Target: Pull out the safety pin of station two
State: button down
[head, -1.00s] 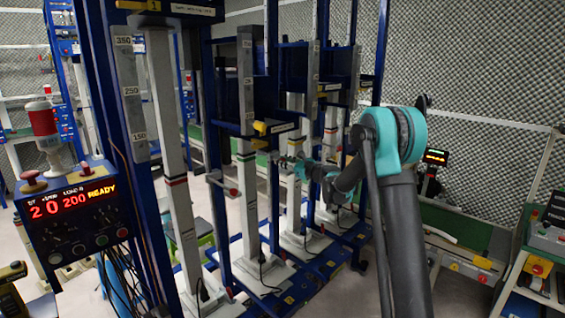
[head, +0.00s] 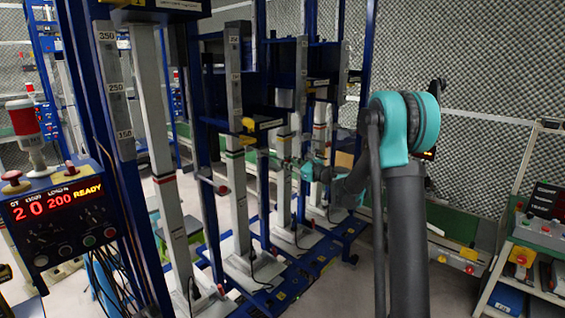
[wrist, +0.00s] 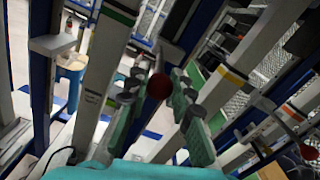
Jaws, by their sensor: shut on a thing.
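In the head view my gripper (head: 283,162) is small among the posts, and the held knob cannot be made out. The station number at the gripper is not readable.
Blue frames and pale posts (head: 236,195) stand close around my gripper. Another red knob (wrist: 308,152) is at the wrist view's right edge. A control box (head: 62,215) reading READY is at left. A console (head: 540,230) stands at right, with some bare floor before it.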

jog(key=shift+s+d, duration=0.1)
jog(key=c, duration=1.3)
grip_release()
jog(key=shift+d, duration=0.1)
jog(key=v, duration=1.2)
